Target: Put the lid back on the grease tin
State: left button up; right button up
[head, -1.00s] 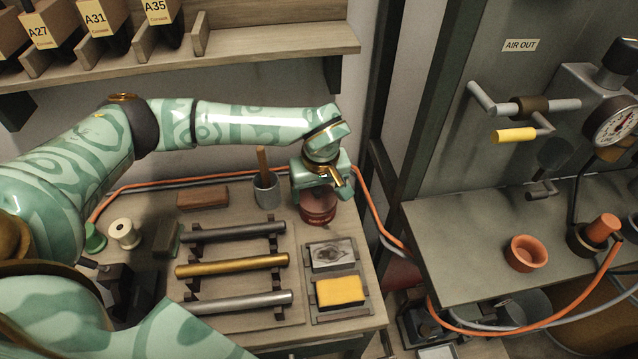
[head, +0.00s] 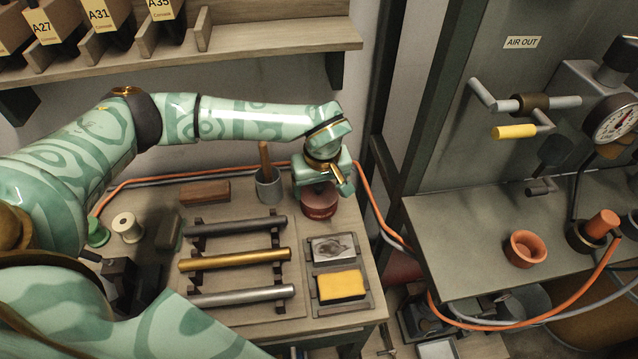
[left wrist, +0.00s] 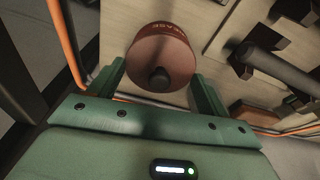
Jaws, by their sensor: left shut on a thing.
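The grease tin (head: 319,206) is a round red-brown tin standing upright at the back right of the bench, with lettering on its side. In the left wrist view the tin (left wrist: 172,29) shows its lettering beyond a round brown lid with a dark knob (left wrist: 160,79). My left gripper (head: 322,190) is directly over the tin, pointing down. In the left wrist view its fingers (left wrist: 161,82) stand either side of the lid, shut on it. Whether the lid touches the tin's rim is hidden. My right gripper is not in view.
A grey cup (head: 268,187) with a wooden handle stands close left of the tin. A rack holds several rods, including a gold one (head: 235,260). A tray with a yellow sponge (head: 341,286) lies in front. An orange hose (head: 366,190) runs behind.

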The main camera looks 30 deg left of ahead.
pick_arm(q)
jog(key=shift+f+p, duration=0.1)
jog(key=shift+p, duration=0.65)
dwell(1.6)
dwell(0.3)
jog(key=o, duration=1)
jog(key=shift+r+p, duration=3.15)
jog(key=shift+r, duration=0.4)
jog(key=shift+f, duration=0.1)
grip_shut()
